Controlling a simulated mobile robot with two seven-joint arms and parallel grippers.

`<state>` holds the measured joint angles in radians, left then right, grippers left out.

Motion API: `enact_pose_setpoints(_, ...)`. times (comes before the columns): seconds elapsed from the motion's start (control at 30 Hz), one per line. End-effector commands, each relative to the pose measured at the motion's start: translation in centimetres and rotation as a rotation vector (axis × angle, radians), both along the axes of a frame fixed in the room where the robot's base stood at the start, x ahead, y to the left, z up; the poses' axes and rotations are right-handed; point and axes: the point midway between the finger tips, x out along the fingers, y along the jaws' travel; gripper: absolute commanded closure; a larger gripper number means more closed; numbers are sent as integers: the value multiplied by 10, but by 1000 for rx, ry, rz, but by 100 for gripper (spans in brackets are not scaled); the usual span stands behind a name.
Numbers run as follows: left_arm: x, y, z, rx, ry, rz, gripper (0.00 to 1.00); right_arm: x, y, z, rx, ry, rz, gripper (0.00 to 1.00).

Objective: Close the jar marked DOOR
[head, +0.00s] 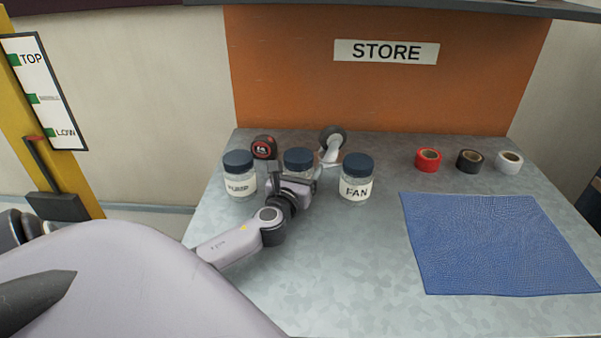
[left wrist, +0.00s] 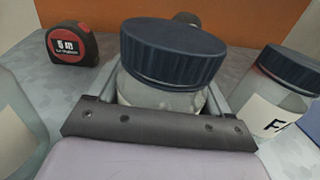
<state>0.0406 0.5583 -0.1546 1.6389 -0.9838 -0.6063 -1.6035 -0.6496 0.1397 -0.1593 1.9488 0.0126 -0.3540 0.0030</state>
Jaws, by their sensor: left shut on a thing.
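Three clear jars with dark blue lids stand in a row on the metal bench. The left one (head: 240,185) has a label that is hard to read, and the right one (head: 356,187) reads FAN. The middle jar (head: 299,163) has its label hidden by my left gripper (head: 293,178), so I cannot read DOOR. In the left wrist view the gripper's fingers are shut around the middle jar's body (left wrist: 165,97), below its lid (left wrist: 172,55). The lid rests on top; I cannot tell if it is tight. My right gripper is not in view.
A red-and-black tape measure (head: 264,147) and a round dark-rimmed thing with a pale handle (head: 332,140) lie behind the jars. Red (head: 428,160), black (head: 470,161) and white (head: 509,162) tape rolls stand at right, behind a blue mat (head: 495,245). The bench front is clear.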

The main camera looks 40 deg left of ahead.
Motion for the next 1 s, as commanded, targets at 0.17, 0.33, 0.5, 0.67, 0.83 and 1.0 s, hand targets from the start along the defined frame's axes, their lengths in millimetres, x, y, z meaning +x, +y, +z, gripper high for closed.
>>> enact_pose_setpoints(0.17,0,0,1,1,-2,0,100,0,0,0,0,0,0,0)
enact_pose_setpoints(0.33,0,0,-2,0,0,0,1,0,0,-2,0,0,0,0)
enact_pose_setpoints(0.5,0,0,-2,0,0,0,0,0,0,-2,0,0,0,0)
enact_pose_setpoints(0.67,0,0,3,0,-1,0,0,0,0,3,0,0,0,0)
enact_pose_setpoints(0.83,-18,-9,0,1,3,-2,0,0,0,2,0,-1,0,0)
enact_pose_setpoints(1.0,-45,-21,-1,1,4,-3,0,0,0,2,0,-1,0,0)
